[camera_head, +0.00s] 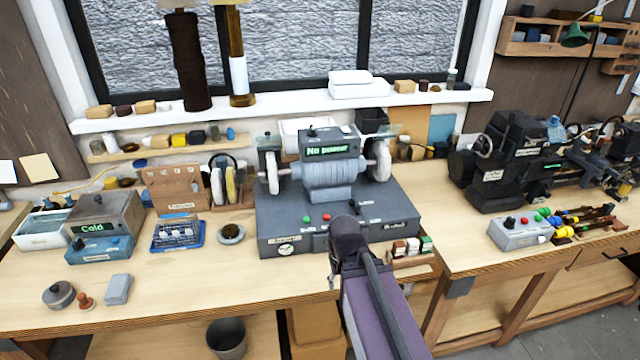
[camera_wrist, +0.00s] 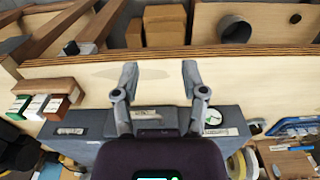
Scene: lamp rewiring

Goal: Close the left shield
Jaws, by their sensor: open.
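The grey bench grinder (camera_head: 330,172) stands at the middle of the bench, with a display reading "No power". Its left shield (camera_head: 270,141) appears as a small clear pane over the left wheel (camera_head: 272,172); its exact angle is hard to tell. The right shield (camera_head: 386,130) is a tilted pane over the right wheel (camera_head: 380,162). My gripper (camera_wrist: 160,78) is open and empty, its two fingers apart in the wrist view, over the bench's front part near the grinder base (camera_wrist: 160,118). In the head view my arm hides the fingers. The wrist view does not show the shields.
A rack of small blocks (camera_head: 412,248) stands right of my arm. Left of the grinder are a blue tray (camera_head: 178,236), a round dish (camera_head: 231,234) and a box reading "Cold" (camera_head: 104,222). A dark machine (camera_head: 510,165) fills the right bench.

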